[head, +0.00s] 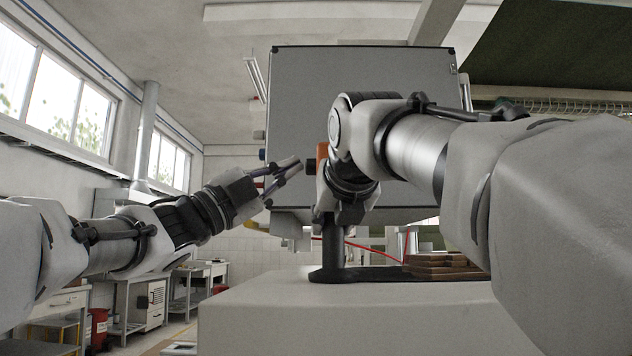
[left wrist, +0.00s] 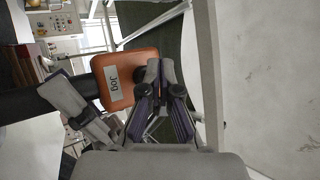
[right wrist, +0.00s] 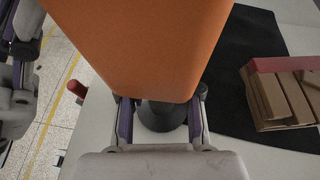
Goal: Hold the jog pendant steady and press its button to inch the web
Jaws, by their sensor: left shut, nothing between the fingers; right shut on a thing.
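The orange jog pendant (head: 322,152) is partly hidden behind my right arm in the head view. Its face with a "Jog" label shows in the left wrist view (left wrist: 125,68), and its orange body fills the top of the right wrist view (right wrist: 140,45). My right gripper (right wrist: 160,112) is shut on the pendant. My left gripper (head: 288,170) is shut and empty, left of the pendant in the head view, its tips pointing towards it with a small gap. A dark round part (head: 311,167) sticks out at the pendant's left; I cannot tell whether it is the button.
A black post (head: 333,240) stands on the white table (head: 350,315). Brown stacked pieces (head: 440,266) lie on a dark mat (right wrist: 240,100) at the right. A large grey panel (head: 300,100) stands behind. A red knob-like thing (right wrist: 77,89) shows near the table edge.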

